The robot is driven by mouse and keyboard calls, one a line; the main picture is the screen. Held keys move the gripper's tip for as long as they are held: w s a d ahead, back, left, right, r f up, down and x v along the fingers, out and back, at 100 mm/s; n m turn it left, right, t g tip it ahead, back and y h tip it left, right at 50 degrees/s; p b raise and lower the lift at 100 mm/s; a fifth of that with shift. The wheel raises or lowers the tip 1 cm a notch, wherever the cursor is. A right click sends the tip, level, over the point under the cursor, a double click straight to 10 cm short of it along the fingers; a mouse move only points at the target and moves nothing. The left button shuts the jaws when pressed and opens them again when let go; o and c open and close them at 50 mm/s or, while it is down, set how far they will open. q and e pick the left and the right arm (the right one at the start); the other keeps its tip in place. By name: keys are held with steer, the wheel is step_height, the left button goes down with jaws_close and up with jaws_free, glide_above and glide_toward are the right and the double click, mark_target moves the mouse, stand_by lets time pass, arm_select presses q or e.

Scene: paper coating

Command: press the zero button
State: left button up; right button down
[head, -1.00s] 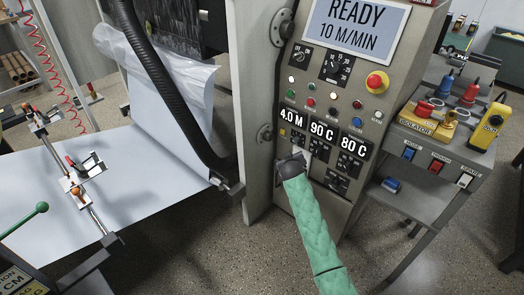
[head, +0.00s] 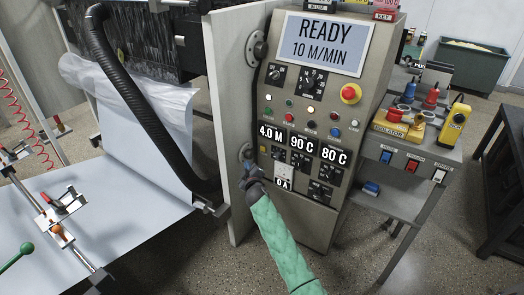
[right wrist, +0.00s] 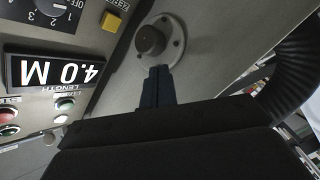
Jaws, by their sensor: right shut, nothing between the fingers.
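The control panel (head: 300,140) has a LENGTH display (head: 270,136) reading 4.0 M, also seen upside down in the right wrist view (right wrist: 52,70). My right gripper (head: 248,168) is shut and empty, at the panel's left edge by a round flanged knob (head: 246,152). In the right wrist view its fingertips (right wrist: 157,73) point at the flange (right wrist: 152,40), to the right of the yellow button.
A black hose (head: 140,105) and white sheet (head: 110,215) lie left of the panel. A red emergency button (head: 350,93) is on the panel's right. A side cart (head: 410,150) holds tools and switches. Open floor lies in front.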

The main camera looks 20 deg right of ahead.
mark_target(263, 149)
arm_select(q)
steer(key=f, duration=0.3)
steer(key=shift+s+b, duration=0.25)
steer(key=shift+b, duration=0.1)
arm_select(e)
steer(key=w+d, duration=0.5)
steer(key=d, duration=0.2)
steer(key=shift+w, duration=0.2)
arm_select(q)
steer(key=shift+w+r, duration=0.1)
stand_by(0.6)
arm_select(e)
steer(key=shift+w+d, duration=0.1)
steer(key=shift+d, duration=0.05)
stand_by(0.8)
steer(key=shift+w+d, duration=0.15)
